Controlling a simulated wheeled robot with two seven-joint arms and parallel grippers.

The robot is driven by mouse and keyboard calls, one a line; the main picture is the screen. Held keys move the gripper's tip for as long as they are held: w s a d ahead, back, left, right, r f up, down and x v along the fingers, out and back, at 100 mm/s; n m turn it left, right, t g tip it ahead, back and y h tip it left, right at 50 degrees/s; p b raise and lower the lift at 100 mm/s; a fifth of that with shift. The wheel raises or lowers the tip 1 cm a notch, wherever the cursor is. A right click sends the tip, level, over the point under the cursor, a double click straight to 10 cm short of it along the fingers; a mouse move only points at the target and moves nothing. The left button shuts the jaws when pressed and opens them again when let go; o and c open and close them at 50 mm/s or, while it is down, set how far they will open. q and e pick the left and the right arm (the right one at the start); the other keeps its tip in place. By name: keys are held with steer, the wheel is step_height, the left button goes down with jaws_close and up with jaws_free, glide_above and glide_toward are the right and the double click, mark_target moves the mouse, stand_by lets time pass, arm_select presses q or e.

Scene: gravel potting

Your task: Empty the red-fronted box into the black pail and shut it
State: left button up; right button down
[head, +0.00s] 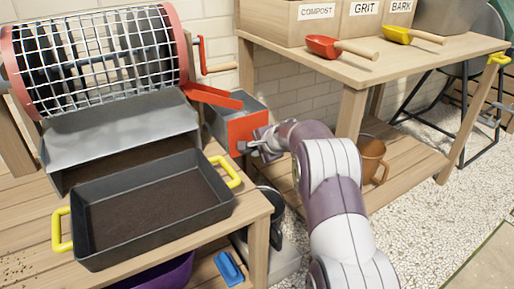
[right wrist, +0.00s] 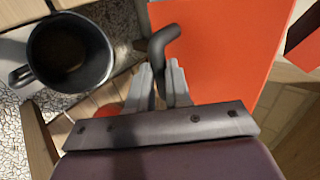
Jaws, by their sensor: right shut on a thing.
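The red-fronted box (head: 246,130) is at the right side of the sieve, with grey walls behind its red front; its inside is hidden from me. In the right wrist view the red front (right wrist: 220,50) is flat and close beyond the fingers. My right gripper (head: 262,143) is at the red front; in the wrist view its fingers (right wrist: 158,85) are shut on a dark bent handle (right wrist: 162,43). A dark open-topped pail (right wrist: 70,52) shows in the wrist view. My left gripper is out of view.
A wire drum sieve (head: 95,55) with a red crank (head: 201,58) stands on the left bench. A black soil tray with yellow handles (head: 150,205) sits in front. A second table (head: 400,62) holds scoops and labelled bins. A brown pot (head: 372,158) stands on its shelf.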

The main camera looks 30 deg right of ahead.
steer(key=shift+s+a+f, duration=0.1)
steer(key=shift+s+f, duration=0.05)
steer(key=shift+f, duration=0.4)
steer(key=shift+s+a+f, duration=0.1)
steer(key=shift+s+f, duration=0.05)
steer(key=shift+f, duration=0.35)
steer(key=c, duration=1.3)
jaws_free()
steer(key=shift+o, duration=1.2)
steer(key=shift+d+f, duration=0.1)
steer(key=shift+d, duration=0.05)
steer(key=shift+w, duration=0.1)
steer(key=shift+r, duration=0.25)
steer(key=p+v, duration=0.4)
steer(key=v, duration=0.8)
steer(key=shift+r+p, duration=0.35)
steer(key=shift+r, duration=0.1)
steer(key=shift+d, duration=0.1)
